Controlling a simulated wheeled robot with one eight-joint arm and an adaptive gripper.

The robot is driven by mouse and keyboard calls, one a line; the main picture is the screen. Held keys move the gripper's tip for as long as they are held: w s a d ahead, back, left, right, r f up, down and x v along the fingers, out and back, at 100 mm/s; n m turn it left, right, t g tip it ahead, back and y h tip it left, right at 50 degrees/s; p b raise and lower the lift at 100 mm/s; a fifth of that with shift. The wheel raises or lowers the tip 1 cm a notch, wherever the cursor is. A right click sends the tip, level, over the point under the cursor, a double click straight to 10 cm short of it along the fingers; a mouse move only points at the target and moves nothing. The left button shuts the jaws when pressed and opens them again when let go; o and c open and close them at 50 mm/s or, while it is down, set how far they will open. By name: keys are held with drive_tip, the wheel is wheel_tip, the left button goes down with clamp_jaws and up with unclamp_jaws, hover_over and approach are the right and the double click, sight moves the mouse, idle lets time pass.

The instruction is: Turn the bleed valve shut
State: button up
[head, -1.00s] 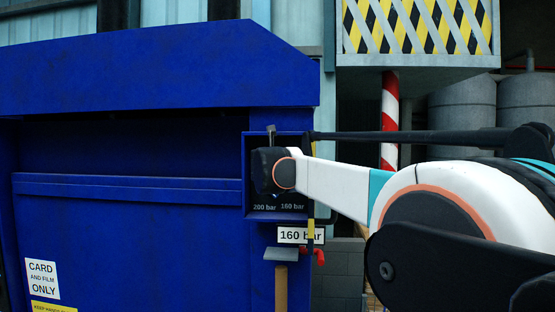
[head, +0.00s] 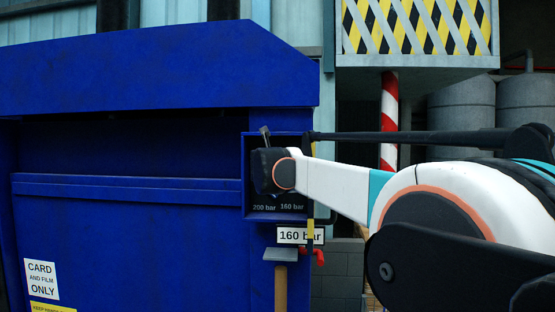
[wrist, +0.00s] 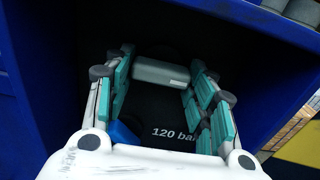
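In the wrist view a grey, rounded bar (wrist: 160,73) lies across the dark inside of a blue box, above a "120 bar" label (wrist: 175,134). I take it for the bleed valve's handle, but its mount is hidden. My gripper (wrist: 162,58) has its teal-padded fingers wide apart, one at each end of the bar. Whether they touch it is unclear. A blue part (wrist: 122,132) shows beside the left finger. In the head view my wrist covers most of the blue box (head: 247,205), and my fingers and the bar are hidden.
The box's blue walls surround my gripper closely. "200 bar" and "160 bar" labels show at its lower edge. The large blue machine (head: 130,230) fills the left.

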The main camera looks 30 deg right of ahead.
drive_tip(key=o, duration=0.3)
drive_tip(key=v, duration=1.2)
drive_tip(key=shift+s, duration=0.1)
drive_tip(key=shift+f, duration=0.1)
